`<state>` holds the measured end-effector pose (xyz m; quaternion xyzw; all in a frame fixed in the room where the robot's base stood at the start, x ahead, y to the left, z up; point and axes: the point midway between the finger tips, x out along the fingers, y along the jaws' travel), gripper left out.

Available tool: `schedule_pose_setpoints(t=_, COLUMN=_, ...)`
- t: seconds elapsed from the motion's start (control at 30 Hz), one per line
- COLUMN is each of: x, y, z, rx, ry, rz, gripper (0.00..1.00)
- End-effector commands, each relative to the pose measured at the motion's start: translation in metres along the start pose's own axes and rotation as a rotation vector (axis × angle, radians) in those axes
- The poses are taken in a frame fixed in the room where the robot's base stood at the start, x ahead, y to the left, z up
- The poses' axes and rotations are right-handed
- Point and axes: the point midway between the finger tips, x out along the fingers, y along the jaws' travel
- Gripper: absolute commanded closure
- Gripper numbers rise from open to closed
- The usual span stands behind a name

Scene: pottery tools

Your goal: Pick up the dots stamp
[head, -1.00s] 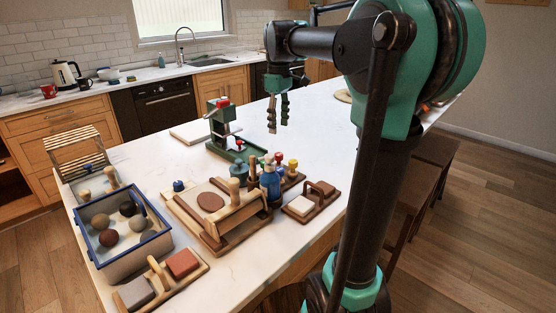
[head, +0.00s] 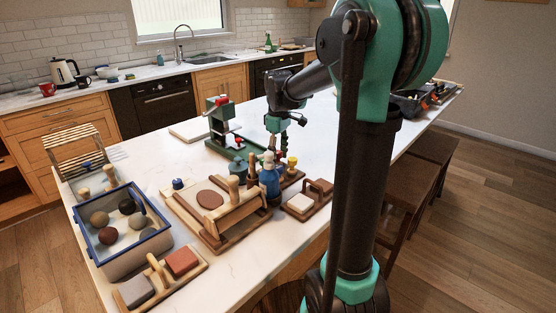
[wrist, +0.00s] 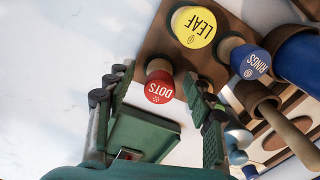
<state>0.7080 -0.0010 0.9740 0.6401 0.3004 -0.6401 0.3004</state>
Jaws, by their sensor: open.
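The dots stamp (wrist: 159,88) has a round red top marked DOTS and stands on a brown wooden holder (wrist: 150,45) in the wrist view. The yellow LEAF stamp (wrist: 193,27) and the blue RINGS stamp (wrist: 250,62) stand beside it. My gripper (wrist: 157,80) is open and empty, its two fingers spread to either side of the red top in this view. I cannot tell whether either finger touches it. In the head view, my gripper (head: 276,146) points down just above the stamp holder, and its fingers and the blue bottle make the red stamp hard to pick out.
A blue bottle (head: 269,178) stands close in front of the stamps. A green press (head: 222,122) is behind to the left. A wooden slab board (head: 180,208) and a blue-rimmed crate (head: 125,262) lie further left.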

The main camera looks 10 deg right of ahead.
Motion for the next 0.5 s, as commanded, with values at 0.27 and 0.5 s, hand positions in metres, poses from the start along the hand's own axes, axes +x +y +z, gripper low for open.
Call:
schedule_pose_setpoints(t=0.27, x=0.0056, y=-0.0001, z=0.0, rx=0.0, ry=0.0, rz=0.0, gripper=0.47)
schedule_pose_setpoints(t=0.5, x=0.0055, y=-0.0001, z=0.0001, rx=0.0, ry=0.0, rz=0.0, gripper=0.72)
